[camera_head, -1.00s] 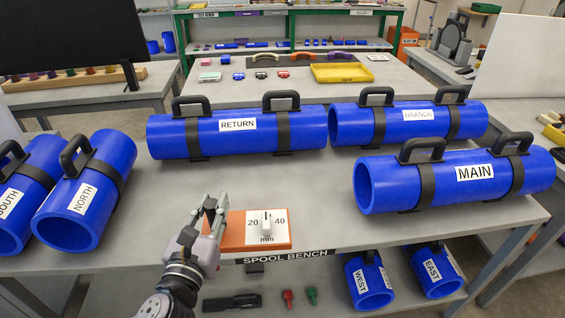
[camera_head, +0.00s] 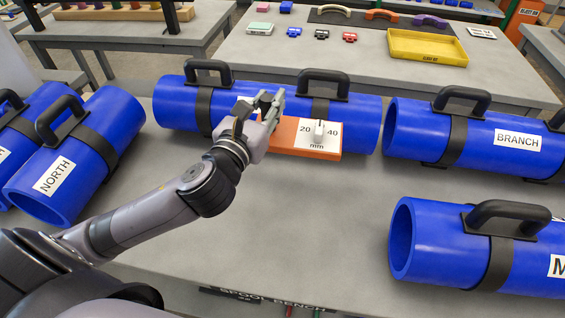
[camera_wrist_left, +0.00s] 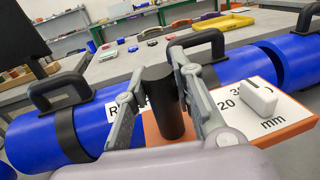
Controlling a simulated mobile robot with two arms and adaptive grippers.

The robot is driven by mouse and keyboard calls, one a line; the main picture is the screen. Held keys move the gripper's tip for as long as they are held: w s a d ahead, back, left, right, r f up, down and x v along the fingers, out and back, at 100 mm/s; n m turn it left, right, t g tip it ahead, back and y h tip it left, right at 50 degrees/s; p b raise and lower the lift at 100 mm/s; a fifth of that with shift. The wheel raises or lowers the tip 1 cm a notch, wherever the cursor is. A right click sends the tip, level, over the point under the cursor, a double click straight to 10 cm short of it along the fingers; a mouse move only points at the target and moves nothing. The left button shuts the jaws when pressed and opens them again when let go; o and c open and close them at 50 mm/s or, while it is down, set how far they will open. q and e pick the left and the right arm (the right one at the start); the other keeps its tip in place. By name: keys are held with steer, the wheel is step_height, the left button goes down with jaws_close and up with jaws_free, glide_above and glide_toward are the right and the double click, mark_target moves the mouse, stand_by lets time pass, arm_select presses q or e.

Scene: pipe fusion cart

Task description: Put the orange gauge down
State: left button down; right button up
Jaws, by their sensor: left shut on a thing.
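My left gripper (camera_head: 268,104) is shut on the orange gauge (camera_head: 287,136). The gauge is an orange block with a white face marked 20, 40 and mm and a light slider. In the left wrist view, a black upright cylinder (camera_wrist_left: 164,103) stands between the fingers, beside the gauge's white face (camera_wrist_left: 265,118). The gauge covers part of a blue pipe (camera_head: 362,117) behind it and hides its label. It looks raised off the spool bench (camera_head: 300,215), but its exact height is unclear. My right gripper is out of view.
The NORTH pipe (camera_head: 95,140) lies at the left, the BRANCH pipe (camera_head: 415,130) at the right, and another handled blue pipe (camera_head: 425,235) at the front right. The bench middle is bare. A yellow tray (camera_head: 428,47) stands on the table behind.

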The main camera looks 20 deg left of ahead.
arm_select(q)
step_height(320, 180, down, 5)
steer(key=shift+s+f+b, duration=0.15)
steer(key=shift+f+b, duration=0.05)
steer(key=shift+b, duration=0.45)
step_height(320, 180, down, 10)
steer(key=b, duration=0.3)
steer(key=shift+f, duration=0.25)
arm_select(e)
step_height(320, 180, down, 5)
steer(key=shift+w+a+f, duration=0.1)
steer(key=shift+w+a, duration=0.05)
arm_select(q)
steer(key=shift+f, duration=0.1)
steer(key=c, duration=1.8)
jaws_free()
steer(key=shift+f, duration=0.1)
steer(key=o, duration=0.4)
steer(key=shift+o, duration=0.2)
